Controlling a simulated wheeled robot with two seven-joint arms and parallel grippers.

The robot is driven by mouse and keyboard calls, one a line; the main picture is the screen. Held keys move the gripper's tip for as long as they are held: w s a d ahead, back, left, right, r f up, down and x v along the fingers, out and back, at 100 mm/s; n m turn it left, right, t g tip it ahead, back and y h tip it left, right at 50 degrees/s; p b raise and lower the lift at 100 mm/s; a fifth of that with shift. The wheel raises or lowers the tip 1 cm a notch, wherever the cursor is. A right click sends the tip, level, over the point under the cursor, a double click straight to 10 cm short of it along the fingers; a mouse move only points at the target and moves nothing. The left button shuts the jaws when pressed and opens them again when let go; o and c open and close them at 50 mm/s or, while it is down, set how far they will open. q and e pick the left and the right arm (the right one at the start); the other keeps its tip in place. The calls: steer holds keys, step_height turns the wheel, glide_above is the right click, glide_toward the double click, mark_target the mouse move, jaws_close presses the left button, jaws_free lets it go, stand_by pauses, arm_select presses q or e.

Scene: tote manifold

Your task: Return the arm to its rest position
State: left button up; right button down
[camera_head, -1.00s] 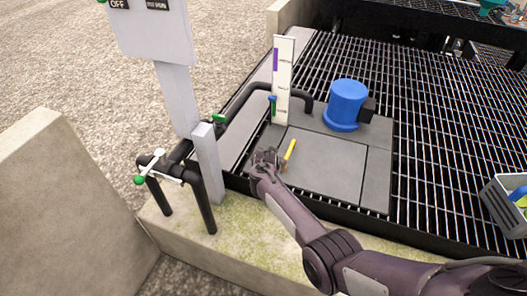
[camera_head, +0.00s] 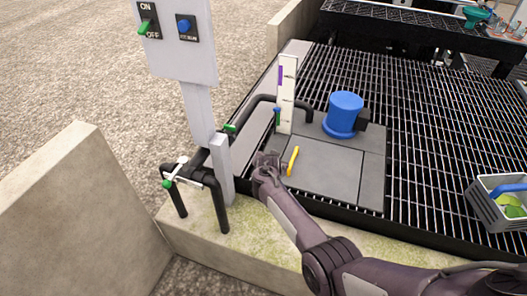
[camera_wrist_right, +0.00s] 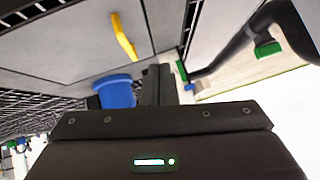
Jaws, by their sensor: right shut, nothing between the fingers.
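My right arm comes in from the lower right of the head view. Its gripper (camera_head: 267,160) hangs over the near left edge of the grey plates and is empty. In the right wrist view the dark fingers (camera_wrist_right: 158,85) are together with nothing between them. A yellow bar (camera_head: 293,160) lies on the plates just right of the gripper in the head view, apart from it. It also shows in the right wrist view (camera_wrist_right: 123,36). My left gripper is not in view.
A blue motor-like cylinder (camera_head: 344,114), a white gauge board (camera_head: 287,92) and black pipes with green-handled valves (camera_head: 182,172) stand nearby. A switch panel (camera_head: 175,40) rises on a post at left. A grey crate (camera_head: 489,210) sits on the grating at right. A concrete wall (camera_head: 85,205) is at left.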

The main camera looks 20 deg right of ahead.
steer(key=s+r+n+g+y, duration=0.1)
steer(key=s+n+g+y, duration=0.3)
steer(key=s, duration=1.3)
steer(key=s+a+r+n, duration=0.1)
steer(key=s+r+n, duration=0.1)
steer(key=s+r, duration=0.35)
steer(key=s+a+r+n+g, duration=0.1)
steer(key=s+r+n, duration=0.1)
steer(key=s, duration=0.7)
steer(key=s+a+r+n, duration=0.2)
steer(key=s+r+n, duration=0.15)
steer(key=s, duration=0.35)
step_height(320, 180, down, 29)
steer(key=s+g+p, duration=0.1)
steer(key=s+p, duration=0.1)
steer(key=s, duration=0.1)
steer(key=s+d+f, duration=0.2)
steer(key=s+f, duration=0.5)
steer(key=s, duration=0.2)
steer(key=s+d+f+g, duration=0.1)
steer(key=s+d+f, duration=0.1)
steer(key=s+f, duration=0.6)
steer(key=shift+s+f+g+p, duration=0.3)
steer(key=shift+s+p, duration=0.1)
steer(key=shift+s, duration=0.25)
steer(key=shift+m, duration=0.25)
